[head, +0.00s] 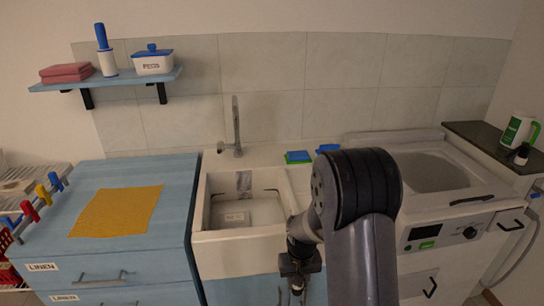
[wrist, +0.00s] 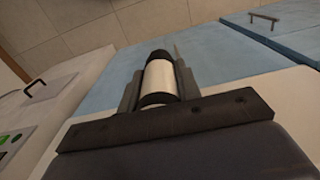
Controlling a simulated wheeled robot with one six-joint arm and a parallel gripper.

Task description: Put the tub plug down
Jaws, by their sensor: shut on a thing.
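My gripper (head: 299,268) hangs low in front of the blue cabinet under the sink, at the bottom of the head view. In the wrist view its two fingers are shut on a pale cylinder with dark ends, taken to be the tub plug (wrist: 158,78). The plug lies between the fingers, in front of blue cabinet fronts. In the head view the plug is mostly hidden by my gripper.
The white sink (head: 212,237) with a tap (head: 237,130) is behind my gripper. A blue counter (head: 176,185) with a yellow cloth (head: 118,211) is at left. A washing machine (head: 437,232) stands at right. Blue and green sponges (head: 298,157) lie behind the sink.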

